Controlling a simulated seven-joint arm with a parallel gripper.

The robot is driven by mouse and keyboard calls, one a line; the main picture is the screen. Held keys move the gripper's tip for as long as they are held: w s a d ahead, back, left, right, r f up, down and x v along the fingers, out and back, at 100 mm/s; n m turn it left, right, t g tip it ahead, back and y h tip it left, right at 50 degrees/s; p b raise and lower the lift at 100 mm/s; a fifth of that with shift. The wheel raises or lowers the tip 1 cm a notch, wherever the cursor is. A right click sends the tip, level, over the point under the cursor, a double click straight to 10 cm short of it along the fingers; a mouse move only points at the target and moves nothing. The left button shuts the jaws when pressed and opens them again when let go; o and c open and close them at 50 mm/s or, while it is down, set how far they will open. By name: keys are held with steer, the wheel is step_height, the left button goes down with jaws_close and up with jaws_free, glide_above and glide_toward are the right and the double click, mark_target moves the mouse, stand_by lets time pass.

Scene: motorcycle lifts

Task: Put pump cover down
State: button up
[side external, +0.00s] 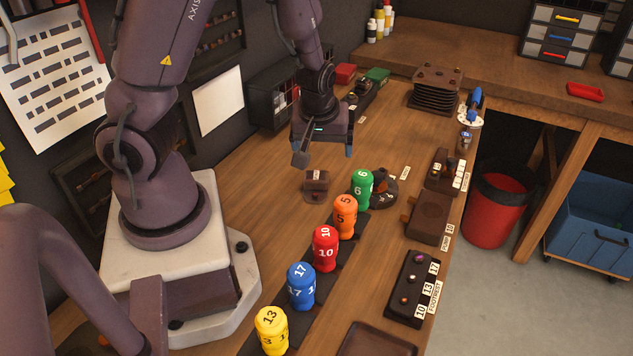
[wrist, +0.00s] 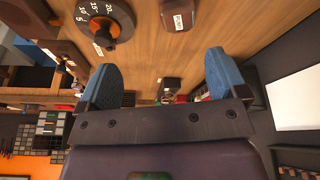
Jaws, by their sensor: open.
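My gripper (side external: 324,156) is open and empty above the wooden bench. In the wrist view its two blue-padded fingers (wrist: 160,78) stand wide apart with nothing between them. A brown square part (side external: 430,217) lies at the bench's right edge, beside a label that seems to read "PUMP"; I cannot tell whether it is the pump cover or its stand. A small brown block (side external: 317,181) with a pale label sits on the bench below my gripper, apart from it. The block also shows at the top of the wrist view (wrist: 178,12).
A round dark dial (side external: 384,193) with numbers lies right of the block. Numbered green (side external: 362,188), orange (side external: 344,216), red (side external: 325,249), blue (side external: 301,285) and yellow (side external: 271,330) sockets stand in a row. A footrest-labelled rack (side external: 412,287) is at the right edge. Bare wood lies left of the row.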

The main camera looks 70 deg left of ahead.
mark_target(317, 175)
steer(key=shift+n+y, duration=0.4)
steer(key=shift+y, duration=0.1)
steer(key=x, duration=0.3)
steer(key=a+x, duration=0.1)
steer(key=x, duration=0.2)
steer(key=s+a+x, duration=0.1)
steer(key=x, duration=0.2)
steer(key=shift+r, duration=0.15)
steer(key=shift+s+x, duration=0.15)
steer(key=shift+x, duration=1.2)
steer(key=shift+s+x, duration=0.1)
steer(key=shift+x, duration=1.25)
steer(key=shift+d, duration=0.15)
steer(key=c, duration=1.2)
